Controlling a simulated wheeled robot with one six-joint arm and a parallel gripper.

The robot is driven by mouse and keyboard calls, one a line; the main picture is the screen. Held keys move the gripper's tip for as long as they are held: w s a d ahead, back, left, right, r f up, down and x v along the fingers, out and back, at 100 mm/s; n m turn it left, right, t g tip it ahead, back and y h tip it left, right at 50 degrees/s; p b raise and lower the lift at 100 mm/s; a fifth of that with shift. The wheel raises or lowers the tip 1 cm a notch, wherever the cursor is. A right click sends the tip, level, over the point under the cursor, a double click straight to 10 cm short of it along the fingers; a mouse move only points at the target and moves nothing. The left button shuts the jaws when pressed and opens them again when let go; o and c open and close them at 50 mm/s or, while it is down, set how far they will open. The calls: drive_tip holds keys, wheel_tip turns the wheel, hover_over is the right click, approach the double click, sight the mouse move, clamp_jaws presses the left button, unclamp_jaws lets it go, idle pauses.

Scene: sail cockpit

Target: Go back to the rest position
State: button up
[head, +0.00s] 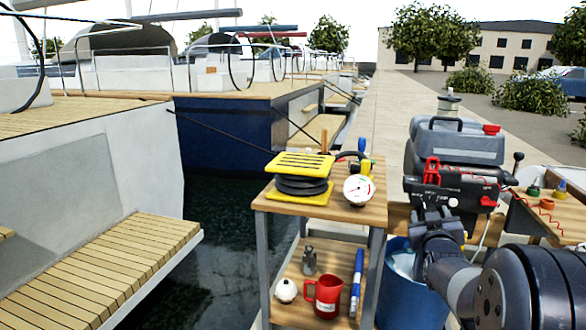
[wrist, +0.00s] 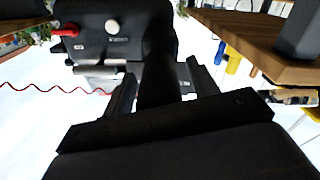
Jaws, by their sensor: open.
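My gripper (head: 438,212) is in front of the grey outboard motor (head: 460,140), at the right in the head view. In the wrist view my gripper (wrist: 160,78) has its two dark fingers apart. A dark upright part of the motor (wrist: 158,50) shows between and beyond the fingers. I cannot tell whether the fingers touch it. Nothing is seen held. A red piece (head: 432,170) stands on the motor's front, just above my gripper. A red knob (wrist: 66,30) and a white knob (wrist: 112,25) show on the motor in the wrist view.
A blue bucket (head: 398,300) is below my arm. A red coiled cord (head: 545,212) hangs at the right. Open dock lies behind.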

drive_tip(key=m+p, duration=0.5)
drive_tip(key=shift+r+m+p, duration=0.2)
drive_tip(key=shift+m+p, duration=0.2)
drive_tip(key=shift+s+f+m, duration=0.1)
drive_tip(key=shift+s+m, duration=0.1)
drive_tip(key=shift+m, duration=0.1)
drive_tip(key=v, duration=1)
drive_tip(key=shift+s+a+f, duration=0.1)
